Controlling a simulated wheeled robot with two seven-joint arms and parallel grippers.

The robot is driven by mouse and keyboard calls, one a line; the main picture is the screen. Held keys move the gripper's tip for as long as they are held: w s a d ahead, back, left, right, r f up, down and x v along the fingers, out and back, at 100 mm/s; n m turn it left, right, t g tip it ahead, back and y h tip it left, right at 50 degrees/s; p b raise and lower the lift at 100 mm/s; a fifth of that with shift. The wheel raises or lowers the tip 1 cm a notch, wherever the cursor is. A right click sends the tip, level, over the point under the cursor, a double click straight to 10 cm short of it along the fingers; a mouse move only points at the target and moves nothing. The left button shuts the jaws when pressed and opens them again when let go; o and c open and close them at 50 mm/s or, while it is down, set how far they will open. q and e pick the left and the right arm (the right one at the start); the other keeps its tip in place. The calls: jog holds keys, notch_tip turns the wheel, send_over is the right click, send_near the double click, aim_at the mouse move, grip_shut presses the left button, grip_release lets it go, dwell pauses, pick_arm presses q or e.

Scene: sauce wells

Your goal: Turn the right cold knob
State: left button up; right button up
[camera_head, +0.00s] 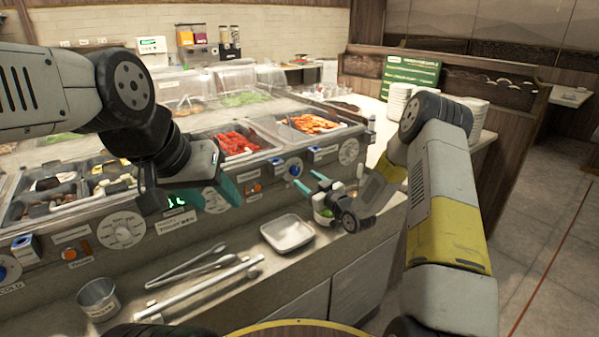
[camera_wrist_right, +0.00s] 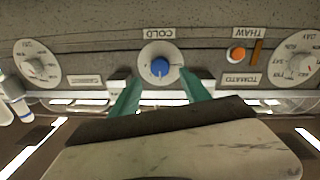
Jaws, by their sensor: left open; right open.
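The right cold knob (camera_head: 295,168) is blue on a white dial, on the sloped counter front. In the right wrist view the blue knob (camera_wrist_right: 160,67) sits under an upside-down COLD label. My right gripper (camera_head: 309,180) is open in front of it. In the right wrist view the green fingertips of this gripper (camera_wrist_right: 160,85) lie either side of the knob, slightly below it in the picture; whether they touch the dial is unclear. My left gripper (camera_head: 188,193) is open and empty before the panel to the left, partly hidden by its own wrist.
Another blue knob (camera_head: 8,269) is at the far left. A white dial (camera_head: 348,151) and an orange switch (camera_wrist_right: 237,55) flank the right cold knob. A metal tray (camera_head: 288,233), tongs (camera_head: 190,265) and a steel cup (camera_head: 98,298) occupy the ledge. Plates (camera_head: 399,103) stand behind my right arm.

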aim_at(297, 172)
jog(key=x, duration=0.5)
jog(key=shift+w, duration=0.1)
grip_shut()
jog(key=shift+m, duration=0.3)
jog(key=m, duration=0.4)
jog(key=shift+m, duration=2)
